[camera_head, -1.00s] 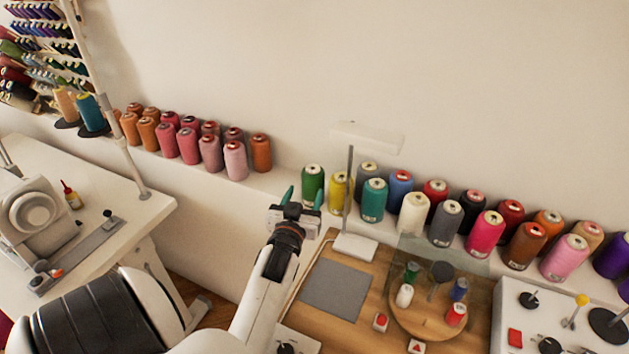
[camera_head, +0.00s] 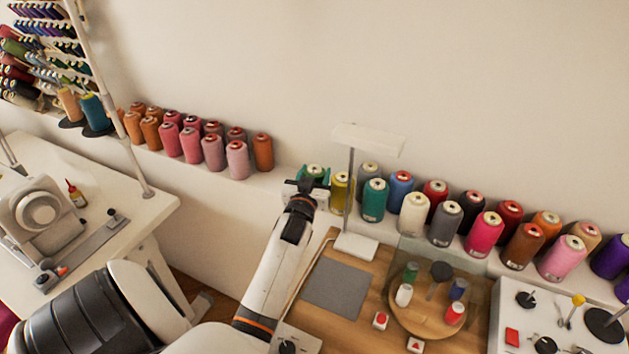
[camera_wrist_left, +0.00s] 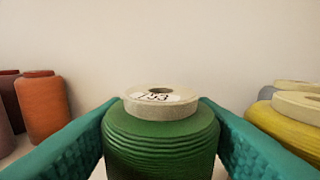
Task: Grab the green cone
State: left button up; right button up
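The green cone (camera_head: 315,169) of thread stands on the white ledge, left of a yellow cone (camera_head: 340,190). My left gripper (camera_head: 314,178) is at it and hides most of its body in the head view. In the left wrist view the green cone (camera_wrist_left: 160,148) is upright, with a pale top ring, between the two teal fingers. The fingers lie along its left and right sides, and a small gap shows beside it at lower left. The gripper looks open around the cone. My right gripper is not in view.
Several cones stand along the ledge to the right, beginning with the yellow one. A lamp stand (camera_head: 350,205) rises close to the right of my gripper. An orange cone (camera_head: 263,152) stands to the left, with free ledge between. The wall is behind.

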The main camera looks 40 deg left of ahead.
pick_arm(q)
jog(key=c, duration=0.5)
jog(key=shift+c, duration=0.2)
